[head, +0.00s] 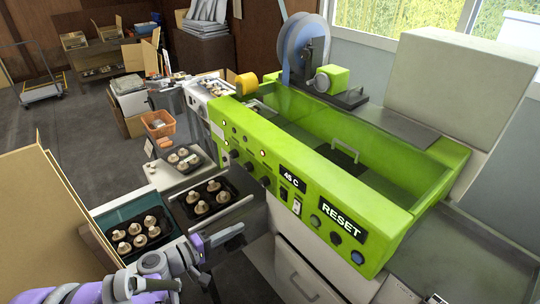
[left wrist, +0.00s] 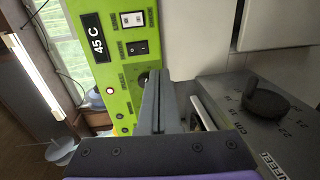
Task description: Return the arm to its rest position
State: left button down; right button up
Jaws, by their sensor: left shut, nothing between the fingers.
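My left gripper (head: 238,231) reaches in from the bottom left in the head view, on a purple and grey arm. It is over the near side of the tray area, in front of the green machine (head: 275,178). In the left wrist view its grey fingers (left wrist: 166,100) are together with nothing between them. The machine's green panel with the "45 C" label stands behind the fingers there. My right gripper is not in view.
Dark trays of mushrooms sit at the left: one near tray (head: 108,219), one beside the machine (head: 186,214), and one farther back (head: 166,168). A cardboard box (head: 40,190) stands at the left edge. An orange basket (head: 158,131) is behind. The floor at left is partly clear.

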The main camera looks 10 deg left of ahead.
pick_arm(q)
jog(key=s+d+m+g+y+p, duration=0.4)
jog(key=s+d+m+g, duration=0.15)
jog(key=s+d, duration=0.3)
jog(key=s+a+r+m+g+y+p, duration=0.2)
jog(key=s+a+m+y, duration=0.3)
jog(key=s, duration=0.5)
jog(key=shift+s+r+y+p, duration=0.2)
jog(key=shift+r+y+p, duration=0.4)
jog(key=shift+r+p, duration=0.1)
dwell(0.8)
